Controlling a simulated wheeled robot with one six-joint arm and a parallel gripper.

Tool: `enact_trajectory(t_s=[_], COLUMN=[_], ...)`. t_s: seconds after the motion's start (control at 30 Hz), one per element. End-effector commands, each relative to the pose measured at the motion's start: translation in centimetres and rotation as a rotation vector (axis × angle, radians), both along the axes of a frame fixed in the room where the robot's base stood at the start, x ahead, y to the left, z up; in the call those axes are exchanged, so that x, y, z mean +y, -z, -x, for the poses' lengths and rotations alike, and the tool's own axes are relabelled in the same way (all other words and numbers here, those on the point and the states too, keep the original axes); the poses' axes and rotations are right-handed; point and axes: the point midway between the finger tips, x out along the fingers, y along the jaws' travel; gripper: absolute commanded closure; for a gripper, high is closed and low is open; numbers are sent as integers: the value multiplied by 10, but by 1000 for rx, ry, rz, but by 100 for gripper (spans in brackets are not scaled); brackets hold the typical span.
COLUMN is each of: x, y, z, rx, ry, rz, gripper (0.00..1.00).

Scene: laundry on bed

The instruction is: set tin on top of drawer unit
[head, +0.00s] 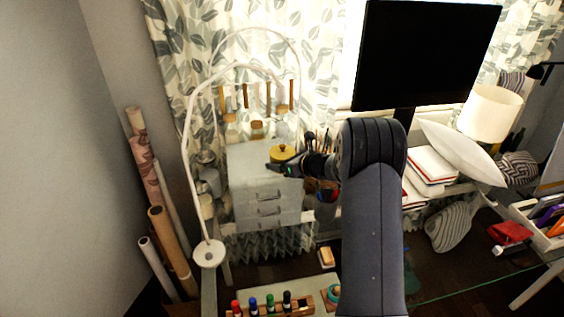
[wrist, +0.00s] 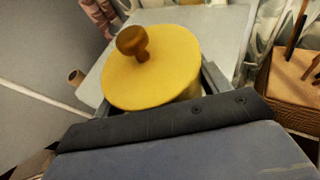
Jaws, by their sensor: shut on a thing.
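The tin (head: 283,153) has a round yellow lid with a brown knob. It fills the middle of the wrist view (wrist: 155,75), upright or nearly so, between the two fingers. My gripper (head: 281,167) is shut on it in the head view. The drawer unit (head: 252,196) is a pale grey box with several drawer handles on its front. The tin shows against the right part of its top, which also appears behind the tin in the wrist view (wrist: 215,22). I cannot tell whether the tin's base touches the top; its lower part is hidden.
Jars with wooden lids (head: 256,129) stand behind the drawer unit's top. A white curved lamp (head: 190,150) rises at its left. A wicker basket (wrist: 290,97) is at the right in the wrist view. The left part of the unit's top looks clear.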

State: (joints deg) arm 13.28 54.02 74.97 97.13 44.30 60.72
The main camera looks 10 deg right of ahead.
Motion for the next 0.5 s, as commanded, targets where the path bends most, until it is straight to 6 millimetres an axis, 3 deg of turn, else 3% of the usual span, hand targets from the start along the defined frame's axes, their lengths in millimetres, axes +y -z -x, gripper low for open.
enact_trajectory(t_s=[0.5], x=[0], y=[12], z=[0], rx=[-5], ry=[0], rz=[0], gripper=[65])
